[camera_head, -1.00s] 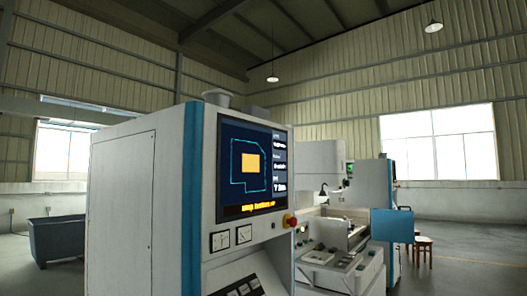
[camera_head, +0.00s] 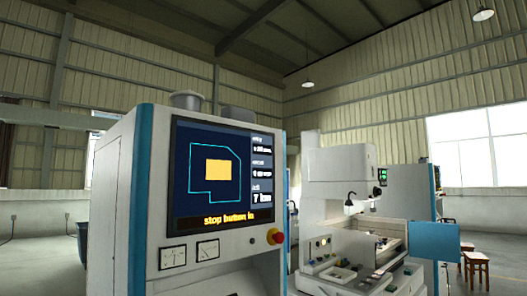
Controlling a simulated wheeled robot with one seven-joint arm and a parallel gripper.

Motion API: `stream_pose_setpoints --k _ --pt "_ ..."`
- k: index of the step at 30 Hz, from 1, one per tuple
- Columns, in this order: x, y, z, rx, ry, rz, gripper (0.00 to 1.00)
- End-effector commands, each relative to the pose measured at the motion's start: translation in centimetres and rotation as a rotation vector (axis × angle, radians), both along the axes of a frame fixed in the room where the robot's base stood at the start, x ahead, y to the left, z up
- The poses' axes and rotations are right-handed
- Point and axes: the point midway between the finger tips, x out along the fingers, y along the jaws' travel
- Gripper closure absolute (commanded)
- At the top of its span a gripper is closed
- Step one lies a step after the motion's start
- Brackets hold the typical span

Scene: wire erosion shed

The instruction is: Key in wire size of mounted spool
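The machine's control cabinet (camera_head: 110,215) stands close in front of me, left of centre. Its screen (camera_head: 190,200) shows a cyan outline around a yellow block, a column of readouts at the right and the yellow words "stop button in" along the bottom. The readout text is too small to read surely. A red stop button (camera_head: 276,236) sits below the screen's right corner. The keys are out of the frame. The wire erosion machine (camera_head: 350,230) stands to the right; no spool can be made out. My gripper is not in view.
A blue panel (camera_head: 433,241) juts out at the machine's right side. Wooden stools (camera_head: 476,264) stand beyond it. A dark bin is mostly hidden behind the cabinet at left.

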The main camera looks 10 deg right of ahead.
Motion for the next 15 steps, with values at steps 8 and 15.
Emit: stream_pose_setpoints --k 8,15 --pt "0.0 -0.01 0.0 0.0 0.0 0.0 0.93" --pt "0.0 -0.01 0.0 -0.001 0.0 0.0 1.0"
